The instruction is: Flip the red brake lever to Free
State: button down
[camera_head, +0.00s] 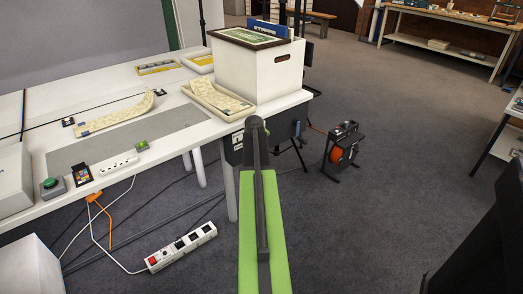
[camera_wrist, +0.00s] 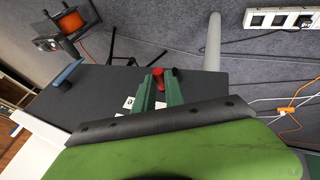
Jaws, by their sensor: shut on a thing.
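The red brake lever (camera_wrist: 158,73) shows in the wrist view as a small red piece at the fingertips of my gripper (camera_wrist: 160,86). The two green fingers are close together and shut on it, and they cover most of it. The lever sits by a dark grey panel (camera_wrist: 103,88) with small white labels, whose wording I cannot read. In the head view the dark panel (camera_head: 234,148) hangs under the table's near corner. My arm reaches toward it and hides the red lever and the fingers there.
A blue handle (camera_head: 297,129) sticks out from the panel's right side. The white table (camera_head: 150,80) carries a white box (camera_head: 258,75) and a tray (camera_head: 218,99). A reel with orange cable (camera_head: 341,148) stands on the floor. A power strip (camera_head: 180,247) and cables lie below.

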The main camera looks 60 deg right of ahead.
jog(key=a+f+h+b, duration=0.1)
jog(key=h+b, duration=0.2)
jog(key=b, duration=0.2)
jog(key=w+a+f+n+g+h+b, duration=0.1)
jog(key=a+h+b, duration=0.1)
jog(key=b, duration=0.3)
jog(key=a+f+n+h+b, duration=0.1)
jog(key=a+h+b, duration=0.1)
jog(key=h+b, duration=0.2)
jog(key=shift+w+g+b, duration=0.2)
jog(key=shift+g+b, duration=0.2)
jog(key=shift+b, duration=0.25)
jog(key=shift+r, duration=0.1)
jog(key=c, duration=1.4)
grip_release()
jog(key=shift+w+r, duration=0.1)
